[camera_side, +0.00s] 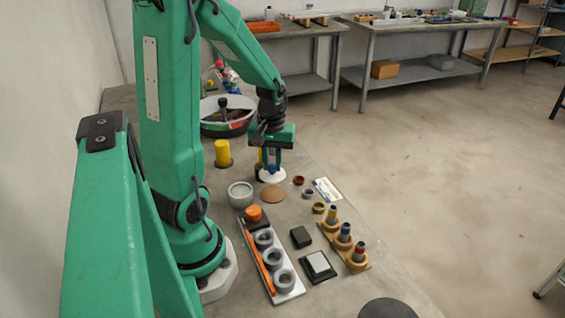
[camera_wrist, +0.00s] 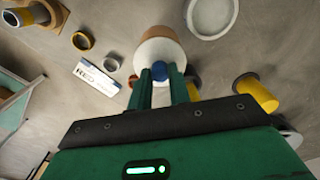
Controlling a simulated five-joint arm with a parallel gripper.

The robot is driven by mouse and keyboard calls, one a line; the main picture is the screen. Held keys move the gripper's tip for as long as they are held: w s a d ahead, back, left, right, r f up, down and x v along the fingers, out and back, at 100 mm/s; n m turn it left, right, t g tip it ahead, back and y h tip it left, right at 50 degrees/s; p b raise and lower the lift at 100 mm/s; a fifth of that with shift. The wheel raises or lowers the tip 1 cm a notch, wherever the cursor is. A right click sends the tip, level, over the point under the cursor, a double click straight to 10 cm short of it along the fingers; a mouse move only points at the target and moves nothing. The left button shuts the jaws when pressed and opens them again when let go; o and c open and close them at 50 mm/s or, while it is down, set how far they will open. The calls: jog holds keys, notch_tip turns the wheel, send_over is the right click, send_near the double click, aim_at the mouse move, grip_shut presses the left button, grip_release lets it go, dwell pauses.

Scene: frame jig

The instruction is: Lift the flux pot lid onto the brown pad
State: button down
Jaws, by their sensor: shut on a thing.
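The flux pot lid is a white disc with a blue knob; it shows in the side view (camera_side: 272,177) and the wrist view (camera_wrist: 158,50). My gripper (camera_side: 270,167) is shut on the blue knob, with a finger on each side of it in the wrist view (camera_wrist: 160,74). The brown pad (camera_side: 272,195) is a flat round disc just in front of the lid in the side view. In the wrist view the lid hides much of the pad (camera_wrist: 158,32). I cannot tell the lid's height. The open grey-white pot (camera_side: 240,197) stands left of the pad, also in the wrist view (camera_wrist: 190,22).
A yellow cylinder (camera_side: 222,152) stands left of my gripper. Small rings (camera_side: 298,181) and a white card (camera_side: 327,190) lie to the right. A tray of grey rings (camera_side: 290,293), a black block (camera_side: 300,237) and a wooden rack (camera_side: 328,227) stand in front.

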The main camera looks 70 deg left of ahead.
aim_at(273, 175)
jog(key=shift+f, duration=2.5)
jog(key=shift+f, duration=0.5)
jog(key=c, duration=1.1)
grip_release()
jog(key=shift+r, duration=0.2)
jog(key=shift+r, duration=0.6)
jog(key=shift+r, duration=3.5)
